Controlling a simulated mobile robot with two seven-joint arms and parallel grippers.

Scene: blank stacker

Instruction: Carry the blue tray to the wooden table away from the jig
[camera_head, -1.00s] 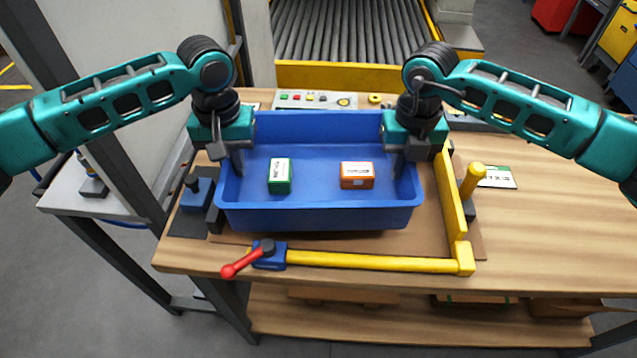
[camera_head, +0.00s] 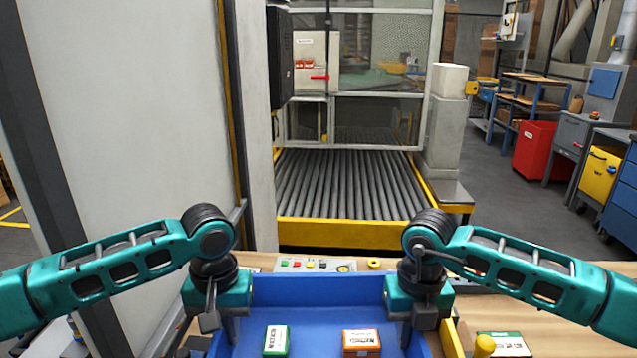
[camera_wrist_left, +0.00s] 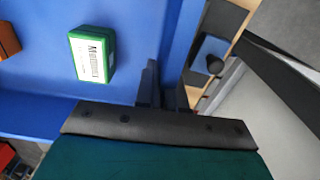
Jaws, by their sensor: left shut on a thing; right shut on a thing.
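The blue tray (camera_head: 305,306) is at the bottom centre of the head view, with its near part cut off by the frame. A green-and-white box (camera_head: 276,340) and an orange-and-white box (camera_head: 361,342) lie in it. My left gripper (camera_head: 222,326) is shut on the tray's left wall, and my right gripper (camera_head: 408,326) is shut on its right wall. In the left wrist view the tray wall (camera_wrist_left: 180,45) runs between the left fingers, and the green box (camera_wrist_left: 92,55) lies inside. The wooden table (camera_head: 465,310) is under the tray. Of the jig, a yellow bar (camera_head: 452,340) shows at right.
A button panel (camera_head: 315,265) stands behind the tray. Beyond is a roller conveyor (camera_head: 350,185) with a yellow front edge. A grey cabinet wall (camera_head: 120,110) rises at left. A labelled card (camera_head: 503,344) lies right of the jig. Red bin (camera_head: 535,148) and open floor are at far right.

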